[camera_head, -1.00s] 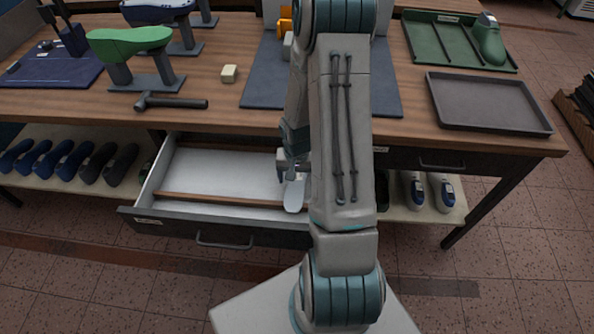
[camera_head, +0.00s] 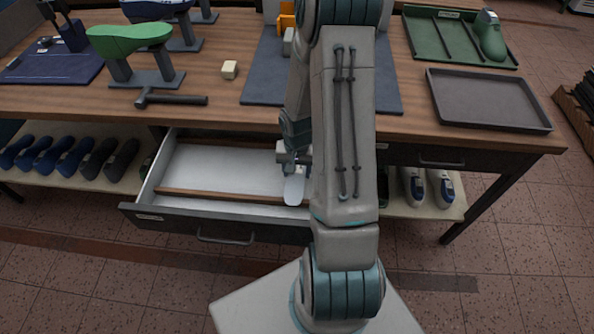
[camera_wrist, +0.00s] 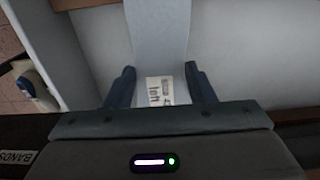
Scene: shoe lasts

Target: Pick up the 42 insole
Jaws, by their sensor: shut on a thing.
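A pale, light-grey insole (camera_head: 294,190) shows at the right part of the open drawer (camera_head: 190,213), below my gripper (camera_head: 287,158). My gripper is shut on the insole. In the wrist view the insole (camera_wrist: 158,35) runs up between the two dark fingers of my gripper (camera_wrist: 160,85). A small white printed label (camera_wrist: 159,90) shows between the fingers; I cannot read a size on it. My arm hides the drawer's right end in the head view.
A wooden divider (camera_head: 225,197) runs along the drawer. The workbench (camera_head: 210,112) edge is just behind it. A hammer (camera_head: 172,99), a dark tray (camera_head: 488,100) and a green last stand (camera_head: 130,40) are on top.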

